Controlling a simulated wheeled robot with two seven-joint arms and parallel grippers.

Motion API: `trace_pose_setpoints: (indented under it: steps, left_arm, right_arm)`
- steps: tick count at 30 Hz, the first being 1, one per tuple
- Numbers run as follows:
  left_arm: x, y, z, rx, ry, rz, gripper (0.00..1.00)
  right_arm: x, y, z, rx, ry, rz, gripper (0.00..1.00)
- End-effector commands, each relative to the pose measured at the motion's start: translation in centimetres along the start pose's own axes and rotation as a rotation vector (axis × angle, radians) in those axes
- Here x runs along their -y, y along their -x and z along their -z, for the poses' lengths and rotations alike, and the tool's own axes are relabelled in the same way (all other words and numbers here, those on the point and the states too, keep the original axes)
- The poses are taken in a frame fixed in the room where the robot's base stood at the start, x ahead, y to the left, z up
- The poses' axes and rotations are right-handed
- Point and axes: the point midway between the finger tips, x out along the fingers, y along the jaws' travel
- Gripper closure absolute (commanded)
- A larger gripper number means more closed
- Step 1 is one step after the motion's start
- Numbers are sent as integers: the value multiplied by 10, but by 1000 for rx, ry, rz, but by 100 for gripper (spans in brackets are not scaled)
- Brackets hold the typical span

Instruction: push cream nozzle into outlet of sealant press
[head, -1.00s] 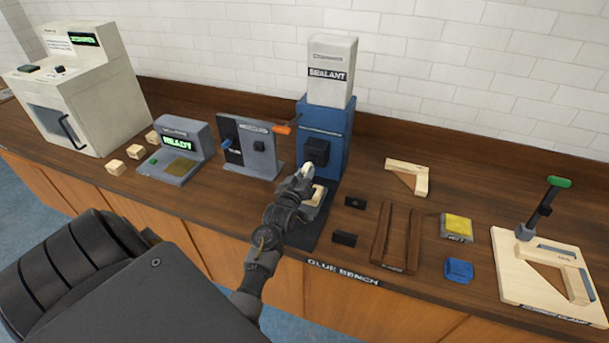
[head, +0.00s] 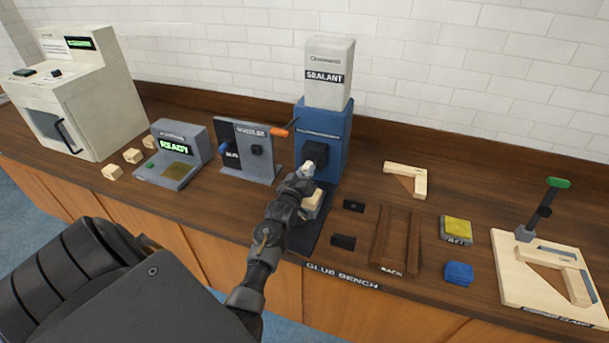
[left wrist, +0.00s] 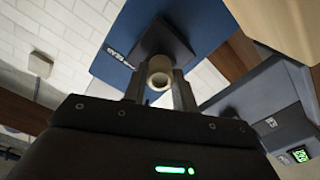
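The sealant press (head: 318,135) is a blue column with a white box labelled SEALANT on top. Its dark outlet block (head: 316,151) faces the front. My left gripper (head: 302,178) is just in front of this block. It is shut on the cream nozzle (head: 308,167), a short pale tube that also shows between the fingers in the left wrist view (left wrist: 159,72). The nozzle lines up roughly with the dark outlet block (left wrist: 163,45) there. I cannot tell how deep it sits or whether it touches. My right gripper is not in view.
A pale block (head: 313,202) sits on the press base below my gripper. Dark blocks (head: 343,242) and a brown rack (head: 396,240) lie to the right.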

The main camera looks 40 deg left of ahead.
Motion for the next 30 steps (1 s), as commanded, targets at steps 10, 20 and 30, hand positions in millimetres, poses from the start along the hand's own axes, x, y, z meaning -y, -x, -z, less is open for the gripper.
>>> trace_pose_setpoints:
  steps: [10, 20, 30]
  left_arm:
    - [0, 0, 0, 0, 0, 0, 47]
    - [2, 24, -4, 1, 0, 0, 47]
    - [2, 88, -3, 1, -1, 0, 47]
  right_arm:
    - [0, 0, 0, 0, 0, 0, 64]
    - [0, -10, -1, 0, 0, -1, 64]
    - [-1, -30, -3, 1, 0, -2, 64]
